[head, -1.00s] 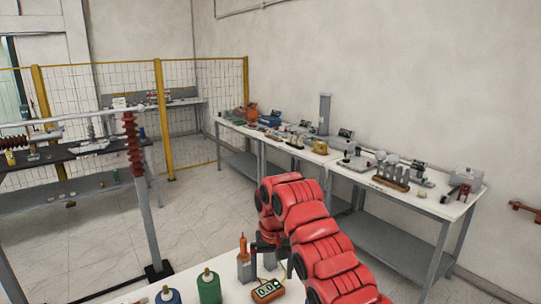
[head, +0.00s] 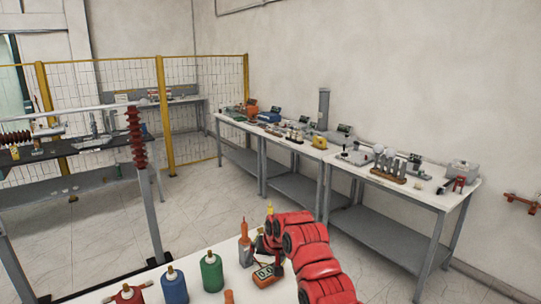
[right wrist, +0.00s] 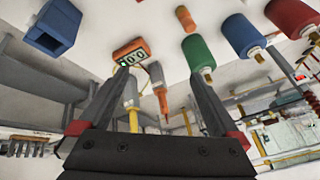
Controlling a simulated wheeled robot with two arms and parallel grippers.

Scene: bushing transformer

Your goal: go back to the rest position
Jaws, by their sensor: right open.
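My right arm (head: 305,255), red and jointed, comes up from the bottom of the head view over the near table's right end. Its gripper is mostly hidden there behind the arm. In the right wrist view, which is upside down, the right gripper (right wrist: 158,74) is open, its two dark fingers apart. Nothing is seen held between them. An orange-tipped tool (right wrist: 158,92) and a grey and yellow piece show beyond the fingers, with a small orange meter (right wrist: 132,50). My left gripper is not in view.
The near white table (head: 215,300) holds a green cylinder (head: 211,274), a blue cylinder (head: 174,287), a red one (head: 127,297) and the meter (head: 266,275). Long side tables (head: 440,200) with equipment line the wall. A yellow-framed fence (head: 164,110) stands behind. The floor between is clear.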

